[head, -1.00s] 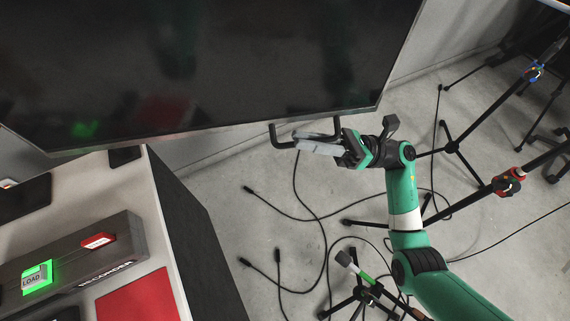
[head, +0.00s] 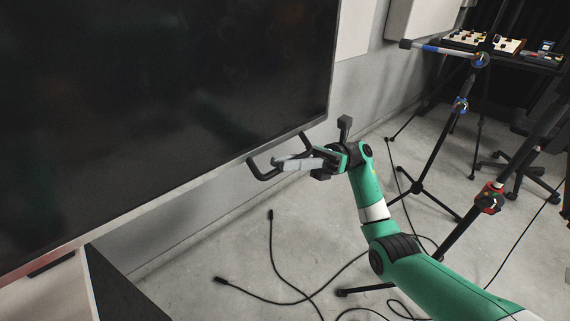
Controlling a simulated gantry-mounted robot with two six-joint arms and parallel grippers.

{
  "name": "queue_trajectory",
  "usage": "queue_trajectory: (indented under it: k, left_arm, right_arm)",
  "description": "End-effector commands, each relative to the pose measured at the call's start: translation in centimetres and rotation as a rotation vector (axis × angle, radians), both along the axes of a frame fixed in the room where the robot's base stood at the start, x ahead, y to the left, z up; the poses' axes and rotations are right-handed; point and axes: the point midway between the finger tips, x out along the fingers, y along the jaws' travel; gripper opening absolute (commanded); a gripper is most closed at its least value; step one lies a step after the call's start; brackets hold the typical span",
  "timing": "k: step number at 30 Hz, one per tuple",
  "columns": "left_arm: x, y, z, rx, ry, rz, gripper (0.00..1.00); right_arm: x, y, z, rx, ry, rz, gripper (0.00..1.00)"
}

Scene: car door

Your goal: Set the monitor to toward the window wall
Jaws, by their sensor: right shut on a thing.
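The monitor (head: 165,95) is a large dark screen with a thin silver frame, filling the left of the head view. Its lower edge slants up to the right. A black handle (head: 258,172) sticks out below its lower right edge. My right gripper (head: 285,163) is shut on this handle, with its pale fingers across the bar. My green right arm reaches in from the lower right. My left gripper is not in view.
A grey wall (head: 200,212) runs behind the monitor. Tripod stands (head: 424,187) and a dark table with small items (head: 520,58) stand at the right. Black cables (head: 290,285) lie on the concrete floor. A cabinet corner (head: 118,290) shows at the lower left.

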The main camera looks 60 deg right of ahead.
Motion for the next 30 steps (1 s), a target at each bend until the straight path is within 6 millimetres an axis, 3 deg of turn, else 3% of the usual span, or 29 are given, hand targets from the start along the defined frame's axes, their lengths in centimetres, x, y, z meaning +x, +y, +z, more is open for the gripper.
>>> queue_trajectory:
  k: [1, 2, 6, 17, 25, 30]
  left_arm:
    - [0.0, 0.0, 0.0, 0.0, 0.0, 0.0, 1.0]
    - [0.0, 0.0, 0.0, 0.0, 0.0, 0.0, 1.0]
    - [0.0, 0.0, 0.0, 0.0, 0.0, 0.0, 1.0]
    - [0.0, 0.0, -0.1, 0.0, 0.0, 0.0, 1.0]
    - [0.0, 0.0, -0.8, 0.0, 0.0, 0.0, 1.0]
    - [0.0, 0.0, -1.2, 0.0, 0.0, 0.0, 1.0]
  right_arm:
    - [0.0, 0.0, 0.0, 0.0, -0.001, 0.001, 0.0]
    - [0.0, 0.0, 0.0, 0.0, -0.001, 0.001, 0.18]
    - [0.0, 0.0, 0.0, -0.001, -0.002, 0.0, 0.44]
    - [-0.1, -0.4, -0.2, 0.001, -0.001, -0.002, 0.45]
    - [-1.7, -4.7, -2.0, 0.002, -0.001, -0.003, 0.45]
    - [-2.3, -6.3, -2.7, 0.0, -0.002, -0.001, 0.45]
